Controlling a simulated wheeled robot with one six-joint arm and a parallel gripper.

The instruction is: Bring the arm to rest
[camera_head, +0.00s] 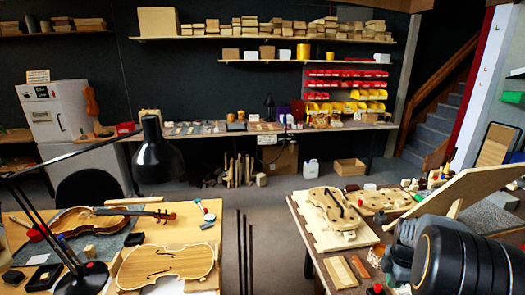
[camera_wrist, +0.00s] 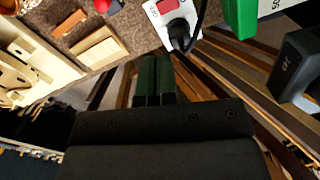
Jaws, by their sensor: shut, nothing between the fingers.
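My gripper (camera_wrist: 157,66) shows in the wrist view as two dark green fingers, side by side and touching, with nothing between them. The fingers point toward the bench edge at the top of the picture. My dark arm links (camera_head: 450,255) fill the lower right of the head view, beside the right bench. My fingers cannot be made out in the head view.
A right bench (camera_head: 312,238) carries a violin body (camera_head: 334,207) and small parts. A tilted board (camera_head: 468,192) stands close to my arm. The wrist view shows a white box with a red switch (camera_wrist: 172,16) near my fingertips. A left bench holds violins (camera_head: 167,262) and a black lamp (camera_head: 156,160).

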